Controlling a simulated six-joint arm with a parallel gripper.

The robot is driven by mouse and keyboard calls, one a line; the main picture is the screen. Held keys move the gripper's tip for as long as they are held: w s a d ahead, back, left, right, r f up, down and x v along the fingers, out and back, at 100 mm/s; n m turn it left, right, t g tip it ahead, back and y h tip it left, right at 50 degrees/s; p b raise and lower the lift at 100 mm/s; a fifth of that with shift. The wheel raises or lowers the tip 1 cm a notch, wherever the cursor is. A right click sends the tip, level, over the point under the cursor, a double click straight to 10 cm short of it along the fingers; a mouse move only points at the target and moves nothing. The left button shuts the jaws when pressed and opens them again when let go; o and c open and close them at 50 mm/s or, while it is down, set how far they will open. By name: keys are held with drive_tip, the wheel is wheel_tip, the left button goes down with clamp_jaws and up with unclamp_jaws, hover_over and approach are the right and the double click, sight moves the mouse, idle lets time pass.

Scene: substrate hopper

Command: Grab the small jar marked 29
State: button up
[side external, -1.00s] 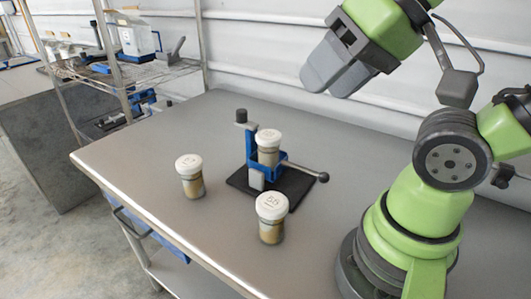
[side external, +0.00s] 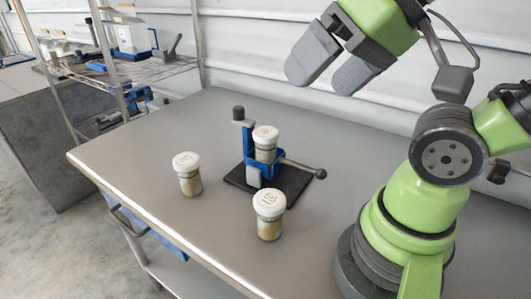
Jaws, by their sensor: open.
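One jar (side external: 188,175) stands at the left and one (side external: 269,215) at the front. The third jar (side external: 265,145) sits upright in a blue clamp (side external: 249,150) on a black base plate. My gripper (side external: 325,76) is open and empty, high above the table, up and to the right of all the jars. Its two grey fingers are apart and touch nothing.
The clamp's lever with a black ball knob (side external: 320,174) sticks out to the right. The steel table (side external: 130,160) is clear left of and behind the jars. A wire shelf (side external: 150,72) with equipment stands beyond the left edge.

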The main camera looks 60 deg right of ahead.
drive_tip(key=n+g+h, duration=0.2)
drive_tip(key=n+g, duration=0.1)
drive_tip(key=g, duration=0.4)
hover_over(266, 131)
drive_tip(key=a, duration=0.1)
wheel_tip(266, 131, down, 11)
drive_tip(key=shift+w+a+f, duration=0.1)
drive_tip(key=shift+w+f, duration=0.05)
drive_tip(key=shift+f, duration=0.05)
drive_tip(key=f, duration=0.5)
drive_tip(key=shift+w+d+f, duration=0.1)
drive_tip(key=shift+w+d, duration=0.05)
drive_tip(key=shift+d, duration=0.25)
drive_tip(key=f, duration=0.6)
drive_tip(key=shift+s+d, duration=0.15)
drive_tip(key=shift+s, duration=0.1)
drive_tip(key=shift+r, duration=0.1)
drive_tip(key=c, duration=1.2)
